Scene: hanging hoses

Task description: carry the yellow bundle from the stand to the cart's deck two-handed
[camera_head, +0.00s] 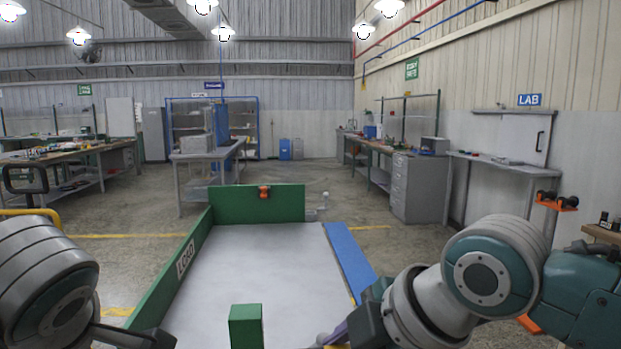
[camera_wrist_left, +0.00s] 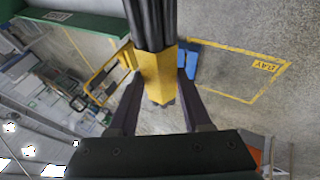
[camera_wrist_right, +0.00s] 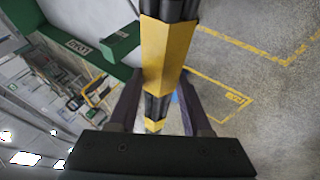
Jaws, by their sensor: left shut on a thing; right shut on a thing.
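The bundle is several black hoses with yellow bands. In the left wrist view a yellow band (camera_wrist_left: 155,70) runs between the fingers of my left gripper (camera_wrist_left: 159,82), which is shut on the bundle. In the right wrist view the bundle (camera_wrist_right: 167,50) passes between the fingers of my right gripper (camera_wrist_right: 158,85), also shut on it. In the head view both grippers are at the bottom edge, mostly cut off, and the bundle is barely visible there. The cart's pale grey deck (camera_head: 250,275) lies ahead in the middle. I cannot make out the stand.
The deck has a green side wall marked LOAD (camera_head: 187,255) on the left, a green end wall (camera_head: 258,203) at the far end, and a blue strip (camera_head: 350,262) on the right. A green post (camera_head: 245,326) stands at the near end. The deck surface looks empty.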

